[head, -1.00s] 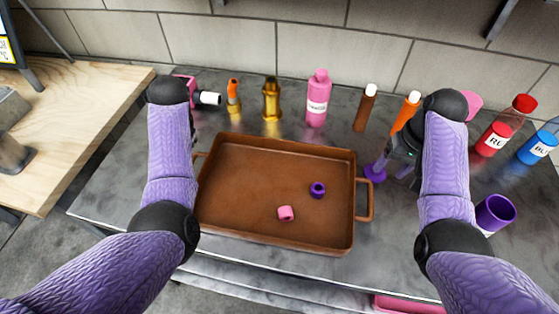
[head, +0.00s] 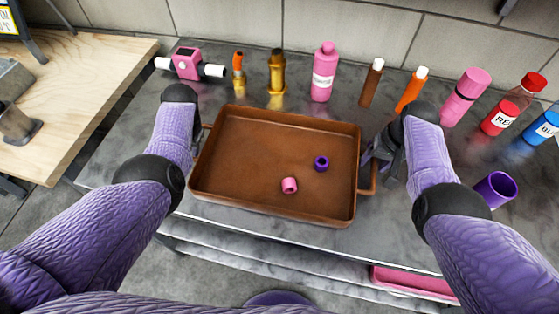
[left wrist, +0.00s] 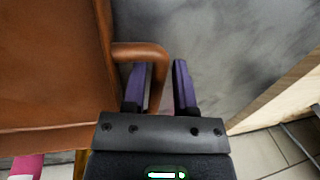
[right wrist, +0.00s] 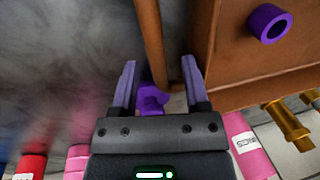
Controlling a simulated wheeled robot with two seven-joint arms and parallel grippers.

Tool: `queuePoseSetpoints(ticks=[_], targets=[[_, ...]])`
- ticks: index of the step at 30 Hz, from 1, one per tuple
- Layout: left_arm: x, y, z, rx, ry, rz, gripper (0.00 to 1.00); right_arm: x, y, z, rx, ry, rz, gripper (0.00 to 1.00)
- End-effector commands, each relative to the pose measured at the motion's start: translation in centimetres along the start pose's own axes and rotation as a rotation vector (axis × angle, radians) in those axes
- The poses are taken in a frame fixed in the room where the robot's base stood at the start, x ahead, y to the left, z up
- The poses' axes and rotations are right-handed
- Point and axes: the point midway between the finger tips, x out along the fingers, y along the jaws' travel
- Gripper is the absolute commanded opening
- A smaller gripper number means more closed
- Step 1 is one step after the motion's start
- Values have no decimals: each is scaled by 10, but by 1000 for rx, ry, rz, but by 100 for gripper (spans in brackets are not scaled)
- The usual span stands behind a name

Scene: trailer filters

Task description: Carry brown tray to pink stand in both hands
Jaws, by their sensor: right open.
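The brown tray (head: 270,135) lies on the grey counter with a pink cap (head: 289,186) and a purple ring (head: 321,163) inside. My right gripper (right wrist: 160,85) is open at the tray's right handle (right wrist: 151,45), whose bar shows between the fingers. A small purple piece (right wrist: 151,99) shows between the same fingers. My left gripper (left wrist: 157,85) is open, with the left handle (left wrist: 158,60) between its fingers; in the head view my arm hides it. A pink surface (head: 415,283) shows low beyond the counter's front edge; I cannot tell if it is the pink stand.
Behind the tray stand a pink device (head: 187,65), a brass fitting (head: 277,72), a pink bottle (head: 323,72) and brown and orange tubes. Red (head: 510,105) and blue (head: 545,125) bottles and a purple cup (head: 495,189) are at right. A wooden bench (head: 75,85) is at left.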

Motion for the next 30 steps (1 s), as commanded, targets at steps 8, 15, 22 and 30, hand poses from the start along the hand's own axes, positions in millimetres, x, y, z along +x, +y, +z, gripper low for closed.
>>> queuePoseSetpoints(ticks=[8,15,22,30], targets=[[7,1,0,1,2,1,35,7,0,0,-1,0,0,59],[7,1,0,1,1,1,10,7,0,1,-1,0,0,34],[7,1,0,1,1,2,0,7,0,1,-1,0,1,0],[6,1,1,1,0,2,0,6,0,1,-1,0,1,0]])
